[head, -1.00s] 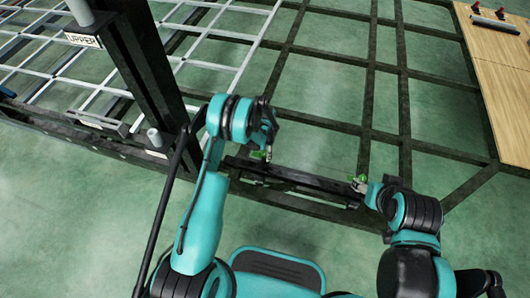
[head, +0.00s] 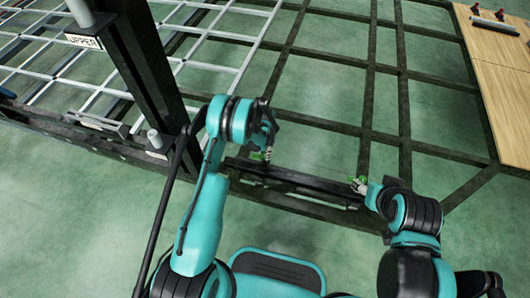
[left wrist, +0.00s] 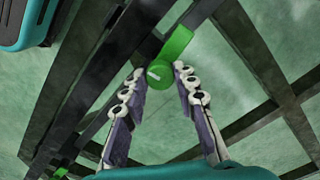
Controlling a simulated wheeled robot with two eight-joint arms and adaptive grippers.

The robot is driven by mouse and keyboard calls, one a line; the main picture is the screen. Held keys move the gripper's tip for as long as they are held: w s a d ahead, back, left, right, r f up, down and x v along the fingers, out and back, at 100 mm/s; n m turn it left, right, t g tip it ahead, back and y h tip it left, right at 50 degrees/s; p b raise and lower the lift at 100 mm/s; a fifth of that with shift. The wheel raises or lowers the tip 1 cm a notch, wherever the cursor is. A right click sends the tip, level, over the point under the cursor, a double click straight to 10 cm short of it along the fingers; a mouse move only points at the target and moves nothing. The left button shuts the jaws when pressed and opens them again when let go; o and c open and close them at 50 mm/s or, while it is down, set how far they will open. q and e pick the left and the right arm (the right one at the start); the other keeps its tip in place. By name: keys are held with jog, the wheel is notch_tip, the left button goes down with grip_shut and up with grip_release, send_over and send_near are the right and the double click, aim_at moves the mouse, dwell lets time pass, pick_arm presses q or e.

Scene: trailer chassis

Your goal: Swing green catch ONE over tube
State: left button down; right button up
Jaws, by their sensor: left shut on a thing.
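A green catch (head: 257,156) sits at the left part of a dark bar or tube (head: 300,182) along the frame's near edge. My left gripper (head: 267,153) is at this catch. In the left wrist view the catch (left wrist: 179,46) has a round green knob and a flat arm pointing up and right. The left gripper's fingertips (left wrist: 160,72) are on both sides of the knob and shut on it. A second green catch (head: 357,184) is at the right end of the bar. My right gripper (head: 367,190) is beside it, its fingers too small to read. No catch number is legible.
A dark post (head: 140,65) with a label reading UPPER stands left of my left arm. A dark grid frame (head: 335,60) lies beyond the bar, with a pale grid (head: 225,35) at upper left. A wooden board (head: 492,60) is at upper right.

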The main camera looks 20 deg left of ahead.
pick_arm(q)
jog(key=n, duration=1.2)
jog(key=shift+n, duration=1.9)
jog(key=c, duration=1.2)
grip_release()
